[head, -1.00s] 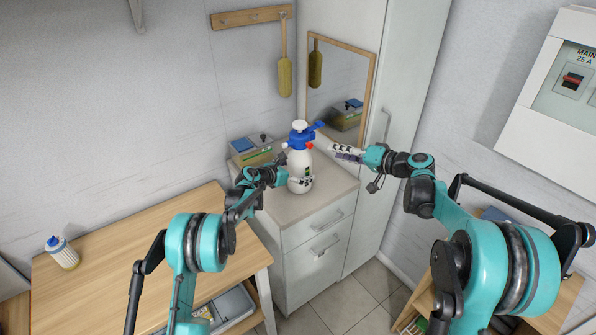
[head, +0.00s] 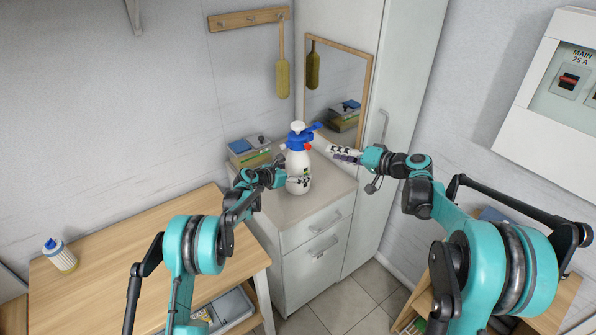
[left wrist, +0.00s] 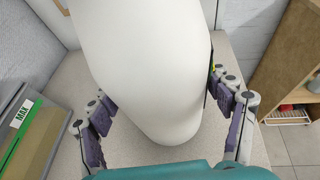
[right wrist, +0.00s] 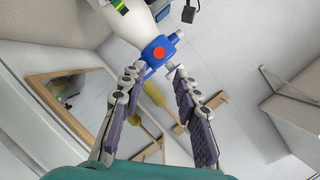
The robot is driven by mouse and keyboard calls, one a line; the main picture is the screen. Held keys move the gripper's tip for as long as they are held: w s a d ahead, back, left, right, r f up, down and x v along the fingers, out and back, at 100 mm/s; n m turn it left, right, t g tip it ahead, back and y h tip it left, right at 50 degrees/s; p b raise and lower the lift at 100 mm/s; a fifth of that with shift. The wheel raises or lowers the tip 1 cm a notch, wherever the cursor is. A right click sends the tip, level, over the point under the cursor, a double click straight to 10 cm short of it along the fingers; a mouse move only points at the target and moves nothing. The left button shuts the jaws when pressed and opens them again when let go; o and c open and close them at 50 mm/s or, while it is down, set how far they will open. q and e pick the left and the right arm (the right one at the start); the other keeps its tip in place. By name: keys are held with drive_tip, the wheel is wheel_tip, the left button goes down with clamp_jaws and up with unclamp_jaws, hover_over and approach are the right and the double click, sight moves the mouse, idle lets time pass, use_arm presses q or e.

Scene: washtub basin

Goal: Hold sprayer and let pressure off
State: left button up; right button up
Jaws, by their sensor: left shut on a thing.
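The white sprayer bottle with a blue head (head: 298,160) stands upright on the cabinet's top in the corner. A red round button (head: 308,147) shows on its head, and also in the right wrist view (right wrist: 159,53). My left gripper (head: 291,181) is shut on the lower bottle body, with a finger at each side of the white body (left wrist: 150,70) in the left wrist view. My right gripper (head: 331,150) is open and empty to the right of the sprayer's head. In the right wrist view its fingers (right wrist: 155,78) are apart, with the blue head just beyond them.
A box with a blue item (head: 250,150) stands behind left. A framed mirror (head: 338,90) is on the tall cupboard behind. A wooden table (head: 130,250) with a blue-capped container (head: 60,255) is at left.

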drive_tip(key=shift+s+a, duration=0.1)
drive_tip(key=shift+a, duration=0.1)
clamp_jaws()
drive_tip(key=s+a+r+n+t+h, duration=0.2)
drive_tip(key=s+r+n+t+h, duration=0.2)
drive_tip(key=s, duration=0.3)
drive_tip(key=shift+a+n+t+h, duration=0.4)
drive_tip(key=shift+n+t+h, duration=0.2)
drive_tip(key=shift+h, duration=0.3)
